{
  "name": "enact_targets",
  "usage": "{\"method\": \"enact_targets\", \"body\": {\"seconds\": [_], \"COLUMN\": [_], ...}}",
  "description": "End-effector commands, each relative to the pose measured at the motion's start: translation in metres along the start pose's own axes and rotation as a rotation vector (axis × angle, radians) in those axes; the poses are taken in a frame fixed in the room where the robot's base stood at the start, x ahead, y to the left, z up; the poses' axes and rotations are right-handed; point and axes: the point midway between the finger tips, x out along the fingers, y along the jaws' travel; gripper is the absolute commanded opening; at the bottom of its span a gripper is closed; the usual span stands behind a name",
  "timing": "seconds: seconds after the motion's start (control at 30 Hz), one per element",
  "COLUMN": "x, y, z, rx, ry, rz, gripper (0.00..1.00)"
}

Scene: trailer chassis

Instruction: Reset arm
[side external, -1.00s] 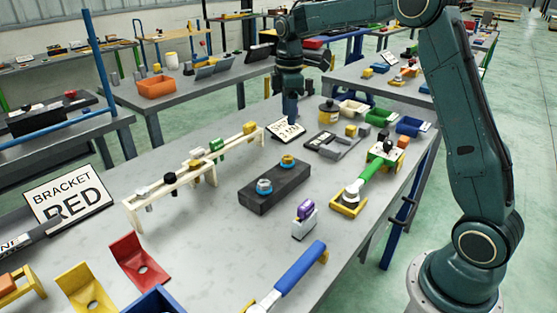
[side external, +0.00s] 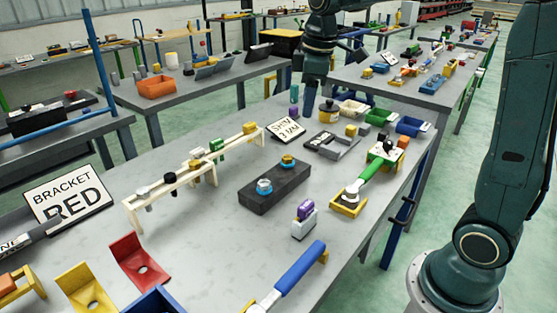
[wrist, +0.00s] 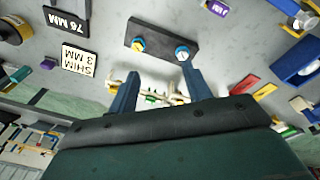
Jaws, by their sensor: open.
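My gripper (side external: 309,92) is raised above the far end of the main table in the side view, with its blue fingers pointing down. In the wrist view my gripper (wrist: 160,88) has its two fingers wide apart with nothing between them up close. The black block (side external: 274,187) with two fittings lies on the table, well in front of the gripper; it also shows in the wrist view (wrist: 158,38).
A sign reading SHIM 3 MM (side external: 286,129) stands near the gripper. A green-handled tool (side external: 368,180), a blue-handled tool (side external: 299,268), a red bracket (side external: 139,262) and a yellow bracket (side external: 84,289) lie on the table. Bare tabletop surrounds the black block.

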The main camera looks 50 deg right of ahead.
Motion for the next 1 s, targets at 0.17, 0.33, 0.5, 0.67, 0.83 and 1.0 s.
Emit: {"method": "enact_targets", "body": {"seconds": [0.17,0.33,0.5,0.67,0.83,1.0], "x": [-0.019,-0.03,-0.036,-0.037,-0.032,-0.024], "y": [-0.032,-0.06,-0.088,-0.112,-0.137,-0.157], "z": [0.021,0.041,0.064,0.085,0.109,0.129], "rx": [0.091,0.181,0.269,0.354,0.442,0.522], "ry": [0.047,0.093,0.142,0.191,0.245,0.295], "rz": [0.032,0.055,0.071,0.081,0.085,0.082], "gripper": [0.49,0.49,0.49,0.49,0.49,0.49]}}
